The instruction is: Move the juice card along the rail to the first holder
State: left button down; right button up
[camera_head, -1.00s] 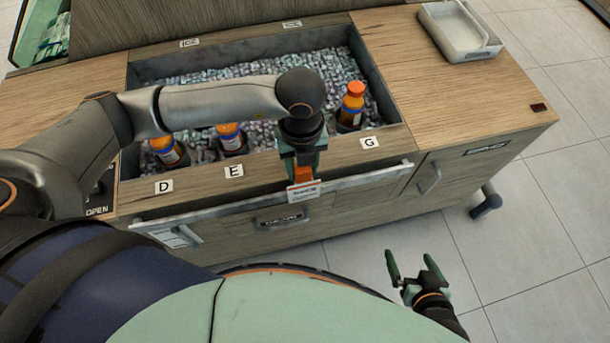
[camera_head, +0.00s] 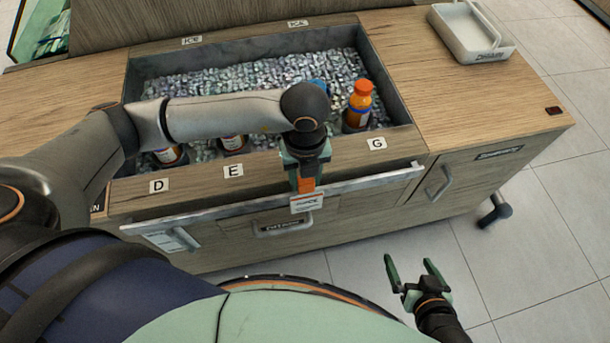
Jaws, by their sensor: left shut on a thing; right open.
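The juice card (camera_head: 307,202) is a small white card with an orange part on top. It sits at the metal rail (camera_head: 372,182) along the front of the wooden counter, below the gap between labels E and G. My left gripper (camera_head: 305,180) is shut on the card from above. Another white card (camera_head: 174,240) stands at the rail's left end. No holder can be made out clearly. My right gripper (camera_head: 413,274) is open and empty over the floor, in front of the counter.
An ice-filled bin (camera_head: 240,84) holds several orange-capped bottles, one of them (camera_head: 358,105) behind label G (camera_head: 377,144). My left arm crosses above the bin. A white tray (camera_head: 470,36) stands at the back right. Drawer handles (camera_head: 284,229) protrude below the rail.

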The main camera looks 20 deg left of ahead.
jog(key=shift+r, duration=0.1)
pick_arm(q)
jog(key=c, duration=0.8)
grip_release()
jog(key=shift+c, duration=0.2)
jog(key=o, duration=0.5)
jog(key=shift+c, duration=0.2)
pick_arm(e)
jog(key=shift+s+f, duration=0.35)
pick_arm(q)
notch_tip(320, 180, up, 13)
jog(key=shift+f+p, duration=0.2)
jog(key=shift+p, duration=0.65)
pick_arm(e)
jog(key=shift+w+r, duration=0.35)
jog(key=shift+r, duration=0.5)
jog(key=shift+s+f, duration=0.1)
jog(key=shift+s, duration=0.05)
